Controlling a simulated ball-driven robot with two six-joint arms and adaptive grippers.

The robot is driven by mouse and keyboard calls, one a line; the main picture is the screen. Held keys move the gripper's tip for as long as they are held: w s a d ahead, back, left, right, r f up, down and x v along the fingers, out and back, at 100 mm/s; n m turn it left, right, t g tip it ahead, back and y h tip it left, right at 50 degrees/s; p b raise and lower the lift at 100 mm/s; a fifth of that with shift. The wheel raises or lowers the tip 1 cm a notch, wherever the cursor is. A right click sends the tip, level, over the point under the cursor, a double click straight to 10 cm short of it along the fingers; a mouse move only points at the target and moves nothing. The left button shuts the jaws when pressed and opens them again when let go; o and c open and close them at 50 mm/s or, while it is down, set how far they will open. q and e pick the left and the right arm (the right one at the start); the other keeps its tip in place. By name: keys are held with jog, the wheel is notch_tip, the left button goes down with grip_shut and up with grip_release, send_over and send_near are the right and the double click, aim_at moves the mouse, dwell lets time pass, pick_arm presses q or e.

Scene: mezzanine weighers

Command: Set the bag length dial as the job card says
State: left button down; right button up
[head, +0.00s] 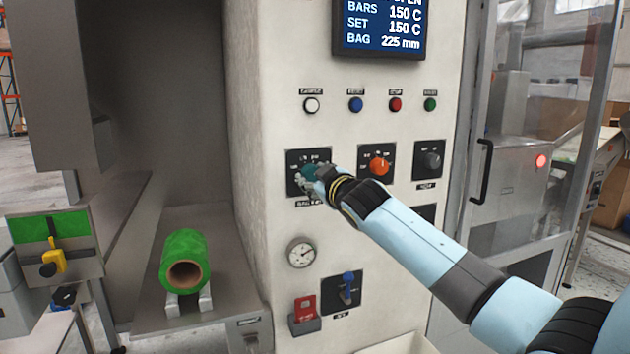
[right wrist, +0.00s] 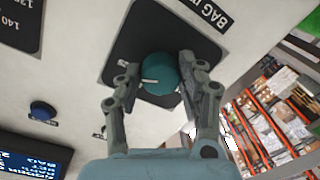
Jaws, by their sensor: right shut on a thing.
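The bag length dial is a teal round knob (head: 309,173) on a black plate at the left of a row of dials on the white panel. In the right wrist view the teal knob (right wrist: 158,74) shows a white pointer mark and a partly cut-off label starting "BAG". My right gripper (head: 315,177) is shut on the knob, with one finger on each side of it in the right wrist view (right wrist: 156,78). The blue display (head: 382,27) reads BARS 150 C, SET 150 C and BAG 225 mm. No readable job card shows. My left gripper is not in view.
An orange dial (head: 379,165) and a dark grey dial (head: 432,160) are right of the teal one. Several push buttons sit above. A green roll (head: 184,250) lies left.

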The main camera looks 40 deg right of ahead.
jog(key=shift+f, duration=0.2)
dwell(0.3)
jog(key=o, duration=1.1)
jog(key=shift+r, duration=0.1)
jog(key=shift+o, duration=0.2)
jog(key=shift+s, duration=0.1)
jog(key=v, duration=1.2)
